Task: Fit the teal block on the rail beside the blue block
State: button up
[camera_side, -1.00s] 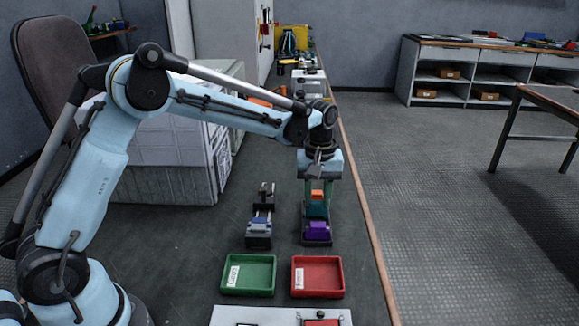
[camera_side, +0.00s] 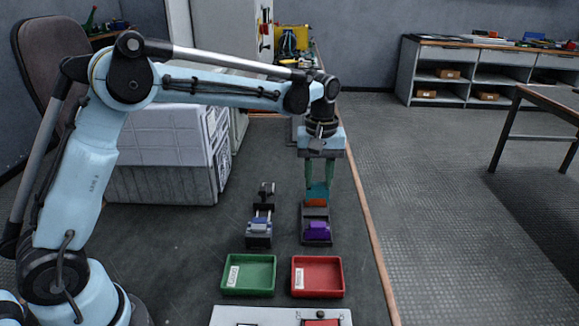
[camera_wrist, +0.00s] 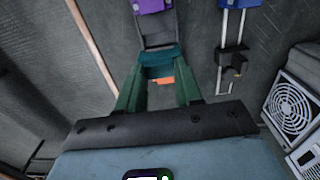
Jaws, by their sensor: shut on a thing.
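My gripper (camera_side: 319,187) is shut on the teal block (camera_side: 318,192) and holds it above the far end of the dark right-hand holder. The teal block (camera_wrist: 160,57) shows between my fingertips in the wrist view. The blue block (camera_side: 257,225) sits on the rail (camera_side: 263,209) to the left of my gripper. In the wrist view the blue block (camera_wrist: 240,3) is cut by the top edge and the rail (camera_wrist: 233,28) is to the right. The teal block is apart from the rail.
The right-hand holder (camera_side: 304,228) bears a purple block (camera_side: 317,231) at its near end and an orange block (camera_side: 316,202) at its far end, just below the teal block. A green tray (camera_side: 248,291) and a red tray (camera_side: 318,291) stand nearer the camera.

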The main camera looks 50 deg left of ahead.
jog(key=shift+r, duration=0.1)
jog(key=s+a, duration=0.8)
jog(key=s, duration=0.2)
jog(key=shift+s+f, duration=0.15)
jog(key=shift+f, duration=1.15)
jog(key=shift+s+f, duration=0.15)
jog(key=shift+f, duration=1.15)
jog(key=shift+f, duration=1.1)
jog(key=o, duration=1.1)
jog(key=shift+c, duration=0.2)
jog(key=shift+r, duration=0.1)
